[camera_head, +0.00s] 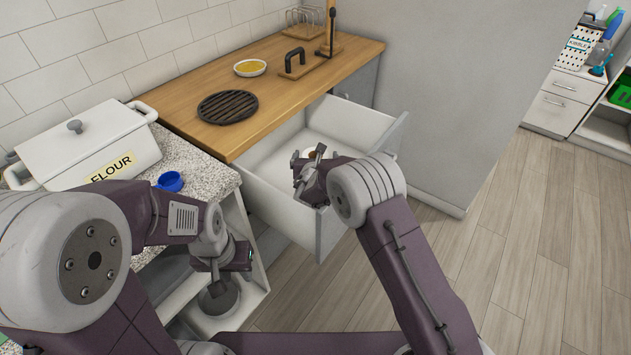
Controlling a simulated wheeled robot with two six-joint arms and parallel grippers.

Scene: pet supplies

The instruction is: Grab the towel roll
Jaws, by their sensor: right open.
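I cannot make out a towel roll for certain in the head view. My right gripper (307,165) is over the open white drawer (361,121), near its front, with its jaws open. A small brownish thing shows just behind its fingers, mostly hidden, and I cannot tell what it is or whether the fingers touch it. My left gripper (236,258) is low in front of the open cabinet under the speckled counter. Its fingertips are too small and covered to read.
The wooden counter (186,125) holds a black round trivet (228,107), a yellow-filled dish (250,67) and a stand with a black handle (296,62). A flour bin (92,147) and blue cup (170,181) sit at left. A grey pot (218,297) is below. Floor at right is clear.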

